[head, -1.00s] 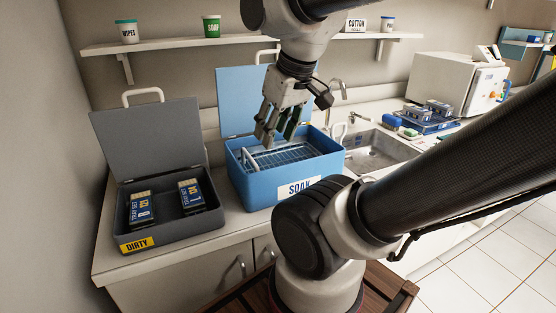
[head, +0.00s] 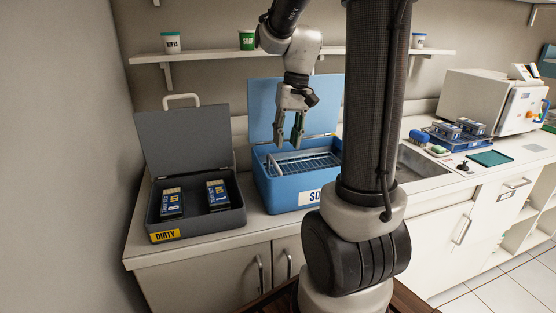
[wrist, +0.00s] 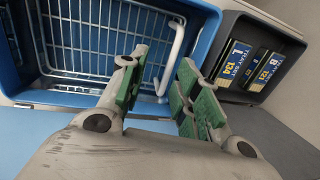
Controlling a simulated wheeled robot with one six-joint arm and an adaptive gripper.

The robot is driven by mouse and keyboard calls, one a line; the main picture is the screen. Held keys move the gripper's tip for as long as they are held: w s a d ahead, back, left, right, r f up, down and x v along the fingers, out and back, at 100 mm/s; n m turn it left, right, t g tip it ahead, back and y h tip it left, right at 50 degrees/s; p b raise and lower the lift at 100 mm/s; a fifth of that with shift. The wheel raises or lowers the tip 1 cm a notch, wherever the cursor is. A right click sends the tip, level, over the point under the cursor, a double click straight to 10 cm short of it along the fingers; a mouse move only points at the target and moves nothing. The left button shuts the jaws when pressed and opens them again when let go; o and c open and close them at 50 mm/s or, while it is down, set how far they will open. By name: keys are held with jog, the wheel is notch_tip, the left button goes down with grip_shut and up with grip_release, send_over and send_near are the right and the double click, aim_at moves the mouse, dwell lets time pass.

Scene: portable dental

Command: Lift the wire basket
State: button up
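The wire basket (head: 306,163) sits inside the blue SOAK tub (head: 283,192), whose lid is raised. In the wrist view the basket's wire mesh (wrist: 92,38) fills the tub floor. Its white handle bar (wrist: 176,55) stands at the side toward the grey box. My gripper (head: 287,143) is over the tub, pointing down, with its fingers apart. In the wrist view my gripper (wrist: 155,80) has green pads with a clear gap between them. The handle shows beyond the gap, near the fingertips. I see no contact with it.
A grey DIRTY box (head: 197,226) with its lid up stands left of the tub and holds two labelled packs (head: 172,203). A sink (head: 416,164) lies to the right. A shelf (head: 200,57) with tubs runs along the wall above.

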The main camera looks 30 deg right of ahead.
aim_at(274, 161)
jog(key=f, duration=0.2)
jog(key=w+a+f, duration=0.1)
jog(key=f, duration=0.1)
jog(key=w+a+f, duration=0.1)
jog(key=f, duration=0.1)
jog(key=shift+a, duration=0.15)
jog(key=shift+c, duration=0.5)
grip_shut()
jog(key=shift+w, duration=0.1)
